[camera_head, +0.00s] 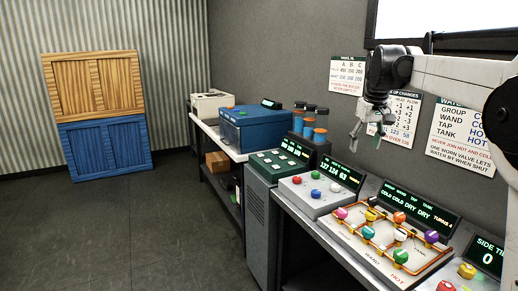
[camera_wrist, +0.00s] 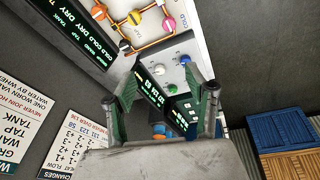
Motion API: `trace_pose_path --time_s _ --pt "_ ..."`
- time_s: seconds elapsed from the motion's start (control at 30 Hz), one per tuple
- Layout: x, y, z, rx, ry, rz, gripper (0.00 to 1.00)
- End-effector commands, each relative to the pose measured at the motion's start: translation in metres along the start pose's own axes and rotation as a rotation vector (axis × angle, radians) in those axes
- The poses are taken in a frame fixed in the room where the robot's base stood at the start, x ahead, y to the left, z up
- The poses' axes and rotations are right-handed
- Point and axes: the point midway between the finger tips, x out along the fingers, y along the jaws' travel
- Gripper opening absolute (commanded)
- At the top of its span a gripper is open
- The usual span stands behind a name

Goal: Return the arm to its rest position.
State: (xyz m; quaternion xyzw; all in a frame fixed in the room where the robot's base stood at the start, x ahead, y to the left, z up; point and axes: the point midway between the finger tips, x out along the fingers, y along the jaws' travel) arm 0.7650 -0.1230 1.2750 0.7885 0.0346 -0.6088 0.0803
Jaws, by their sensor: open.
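My gripper (camera_head: 366,131) hangs from my arm at the upper right of the head view, in front of the wall posters and above the control panels. It is empty and touches nothing. In the wrist view my gripper (camera_wrist: 168,92) shows its two green-padded fingers spread apart, with the panel with red, blue and green buttons (camera_wrist: 175,68) visible between and beyond them. My arm reaches in from the right edge of the head view, roughly level.
Below stand a valve board (camera_head: 378,262) with orange pipes and coloured knobs, a button panel (camera_head: 312,205), a green-topped unit (camera_head: 278,163) and a blue box (camera_head: 258,135). Wall posters (camera_head: 462,135) hang close behind. A wood-and-blue crate stack (camera_head: 104,150) stands far left. The floor is open.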

Motion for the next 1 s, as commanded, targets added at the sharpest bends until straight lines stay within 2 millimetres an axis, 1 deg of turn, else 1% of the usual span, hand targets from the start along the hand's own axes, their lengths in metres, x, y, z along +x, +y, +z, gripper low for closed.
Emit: trace_pose_path --time_s 0.03,0.2,0.37,0.5,0.63,0.77,1.0 --pt "-0.007 -0.009 0.012 0.003 0.01 0.002 0.5" --pt "-0.023 -0.035 0.049 0.023 0.052 0.009 0.5" --pt "-0.033 -0.059 0.087 0.043 0.092 0.013 0.5" --pt "-0.036 -0.081 0.124 0.059 0.127 0.015 0.5" --pt "-0.036 -0.099 0.161 0.075 0.159 0.016 0.5" --pt "-0.032 -0.117 0.198 0.09 0.191 0.015 0.5" --pt "-0.013 -0.148 0.269 0.118 0.252 0.01 0.5"
